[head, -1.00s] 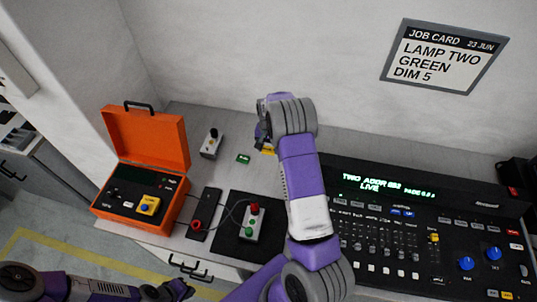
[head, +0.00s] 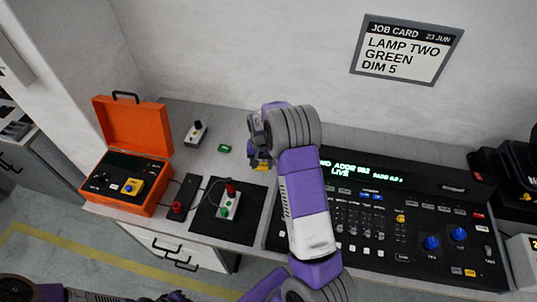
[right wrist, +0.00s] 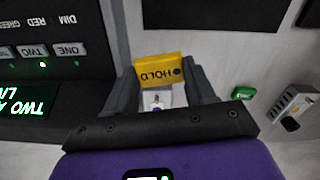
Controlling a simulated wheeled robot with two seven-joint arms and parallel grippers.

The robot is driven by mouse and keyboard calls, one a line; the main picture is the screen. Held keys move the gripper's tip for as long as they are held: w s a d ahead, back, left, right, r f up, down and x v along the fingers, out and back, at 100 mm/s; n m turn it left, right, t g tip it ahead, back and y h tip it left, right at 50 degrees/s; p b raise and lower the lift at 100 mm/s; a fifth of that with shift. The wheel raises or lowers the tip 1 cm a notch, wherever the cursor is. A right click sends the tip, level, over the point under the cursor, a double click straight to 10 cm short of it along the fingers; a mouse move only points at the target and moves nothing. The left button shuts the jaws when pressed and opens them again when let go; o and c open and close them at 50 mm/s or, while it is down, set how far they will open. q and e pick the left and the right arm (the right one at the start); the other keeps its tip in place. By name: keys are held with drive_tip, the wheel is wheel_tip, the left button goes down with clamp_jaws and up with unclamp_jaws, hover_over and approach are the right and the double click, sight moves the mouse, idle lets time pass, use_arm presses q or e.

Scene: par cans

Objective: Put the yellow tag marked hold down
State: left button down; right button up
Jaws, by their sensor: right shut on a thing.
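The yellow tag (right wrist: 162,70), marked HOLD, is between the fingers of my right gripper (right wrist: 160,95) in the right wrist view. The lettering reads upside down there. My right gripper (head: 260,156) is shut on the tag, and a small part of the yellow tag (head: 263,167) shows below its fingers in the head view. It is over the bench left of the console; I cannot tell its height. A small pale piece shows between the fingers below the tag. My left gripper (head: 176,297) is dark and cut off at the bottom edge.
A green tag (head: 224,148) and a grey switch box (head: 196,132) lie on the bench left of the gripper. An open orange case (head: 128,150) stands further left. A black mat (head: 244,222) holds a box with red and green buttons (head: 229,200). The console (head: 385,215) fills the right.

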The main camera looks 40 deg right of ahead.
drive_tip(key=s+a+r+n, duration=0.2)
drive_tip(key=s+a+n, duration=0.2)
drive_tip(key=a, duration=0.6)
drive_tip(key=s+a+r+n, duration=0.2)
drive_tip(key=s+a+n, duration=0.1)
drive_tip(key=a, duration=0.6)
drive_tip(key=shift+s+a+n, duration=0.35)
drive_tip(key=shift+s+n, duration=0.05)
drive_tip(key=shift+n, duration=0.2)
